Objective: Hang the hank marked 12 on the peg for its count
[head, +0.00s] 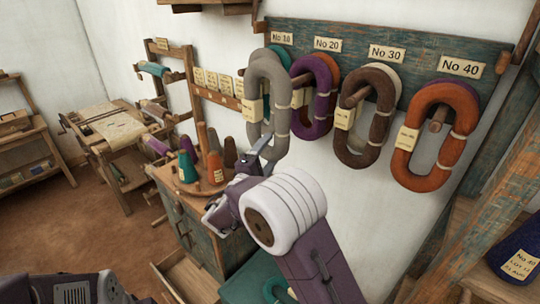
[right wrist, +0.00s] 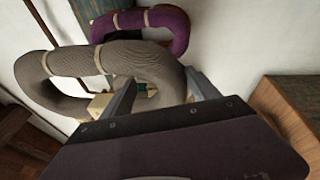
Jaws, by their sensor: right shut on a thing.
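A grey hank (head: 283,105) with a cream tag (head: 253,109) hangs upright in front of the board's left end; the tag's number is too small to read. My right gripper (head: 262,150) is shut on its lower part. In the right wrist view the grey hank (right wrist: 75,72) passes between the fingers (right wrist: 160,92). The peg board (head: 350,62) carries labels that appear to read No 10 (head: 282,38), No 20, No 30 and No 40. A teal hank (head: 281,55) shows behind the grey one. I cannot tell whether a peg passes through the grey hank. My left gripper is not seen.
Purple (head: 322,100), brown (head: 378,105) and orange (head: 445,130) hanks hang close to the right. Yarn cones (head: 215,168) stand on a cabinet (head: 195,215) below left. A dark blue tagged bundle (head: 520,245) sits at far right. The white wall below the hanks is clear.

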